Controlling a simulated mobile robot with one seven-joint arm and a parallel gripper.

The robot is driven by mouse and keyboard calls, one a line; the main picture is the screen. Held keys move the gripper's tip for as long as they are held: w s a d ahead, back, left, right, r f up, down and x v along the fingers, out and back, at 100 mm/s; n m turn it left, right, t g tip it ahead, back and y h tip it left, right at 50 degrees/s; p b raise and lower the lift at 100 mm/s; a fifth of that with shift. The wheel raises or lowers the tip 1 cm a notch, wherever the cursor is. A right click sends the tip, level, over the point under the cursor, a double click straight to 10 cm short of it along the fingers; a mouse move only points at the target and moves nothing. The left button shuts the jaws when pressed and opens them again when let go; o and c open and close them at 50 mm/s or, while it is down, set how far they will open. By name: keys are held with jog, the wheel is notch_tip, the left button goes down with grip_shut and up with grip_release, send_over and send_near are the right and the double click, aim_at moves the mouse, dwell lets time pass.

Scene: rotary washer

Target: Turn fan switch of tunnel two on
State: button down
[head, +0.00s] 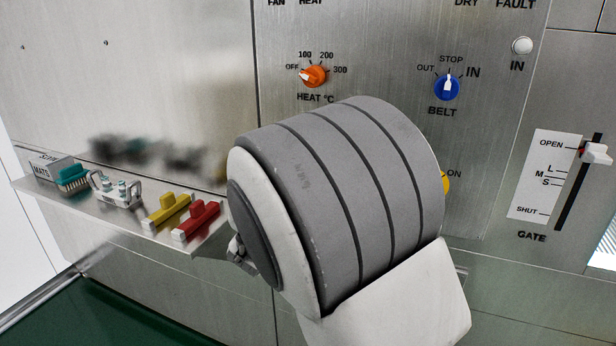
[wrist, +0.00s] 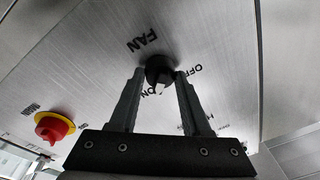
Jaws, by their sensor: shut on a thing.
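The fan switch (wrist: 159,68) is a round black knob with a white pointer, beside the word FAN on the steel panel in the wrist view. My gripper (wrist: 160,76) has one finger on each side of this knob and is shut on it. The white pointer faces down in the picture, near the ON lettering, with OFF to the right; its exact setting is hard to tell. No tunnel number is readable.
In the head view, an orange heat dial (head: 314,76), a blue belt knob (head: 447,88) and a gate lever (head: 597,153) are on the panel. A shelf (head: 125,208) holds brushes and clips at left.

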jog(key=shift+c, duration=1.8)
grip_release()
jog(key=p+v, duration=0.1)
jog(key=v, duration=1.6)
jog(key=shift+s+p, duration=0.2)
jog(key=shift+p, duration=0.15)
jog(key=shift+a+f, duration=0.1)
